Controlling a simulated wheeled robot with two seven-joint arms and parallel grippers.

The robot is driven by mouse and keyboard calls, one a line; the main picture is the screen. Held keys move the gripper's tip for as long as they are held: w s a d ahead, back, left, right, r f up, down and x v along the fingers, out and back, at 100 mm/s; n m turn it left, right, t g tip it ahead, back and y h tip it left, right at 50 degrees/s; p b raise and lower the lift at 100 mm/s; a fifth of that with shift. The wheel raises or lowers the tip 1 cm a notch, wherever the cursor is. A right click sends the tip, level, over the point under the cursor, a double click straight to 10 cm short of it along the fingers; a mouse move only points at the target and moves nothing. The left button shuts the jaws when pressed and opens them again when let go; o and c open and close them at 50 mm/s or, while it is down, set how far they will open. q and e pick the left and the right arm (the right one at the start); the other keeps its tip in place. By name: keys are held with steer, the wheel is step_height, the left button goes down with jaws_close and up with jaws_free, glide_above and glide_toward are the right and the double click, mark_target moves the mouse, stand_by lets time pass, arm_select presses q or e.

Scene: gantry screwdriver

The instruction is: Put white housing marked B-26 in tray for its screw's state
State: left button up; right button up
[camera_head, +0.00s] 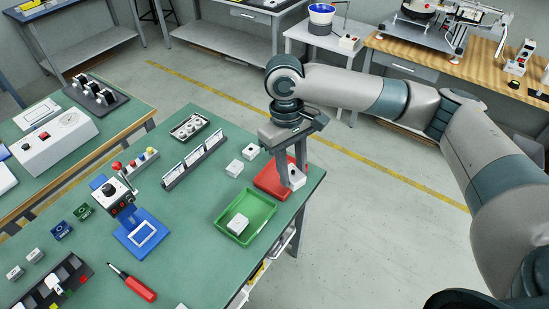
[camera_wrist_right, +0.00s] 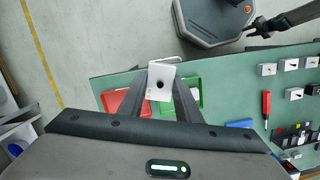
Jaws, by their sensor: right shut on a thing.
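My right gripper (camera_head: 291,174) points down at the table's right edge, over the right part of the red tray (camera_head: 264,183). It is shut on a white housing (camera_head: 297,180), which also shows between the fingers in the right wrist view (camera_wrist_right: 161,74) with a dark round hole in its face. The gap between this housing and the tray is hard to judge. No marking on it is readable. My left gripper is not in view.
Two white housings (camera_head: 234,168) (camera_head: 250,152) stand on the green table left of the red tray. A slotted rack (camera_head: 194,161), a blue-based fixture (camera_head: 142,233) and a red-handled screwdriver (camera_head: 138,288) lie further left. Open floor is right of the table.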

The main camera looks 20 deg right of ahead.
steer(key=w+f+n+t+h+p, duration=0.1)
steer(key=w+f+n+t+p, duration=0.2)
steer(key=w+f+n+p, duration=0.4)
steer(key=w+f+n, duration=0.6)
steer(key=w+n, duration=0.2)
steer(key=n, duration=0.6)
steer(key=shift+f+n+p, duration=0.25)
steer(key=shift+n+p, duration=0.1)
steer(key=shift+n, duration=0.05)
steer(key=shift+d+f, duration=0.1)
step_height(320, 180, down, 5)
steer(key=b, duration=0.5)
steer(key=shift+w+f+b, duration=0.1)
steer(key=shift+f+b, duration=0.5)
steer(key=shift+f, duration=0.85)
steer(key=shift+f, duration=0.35)
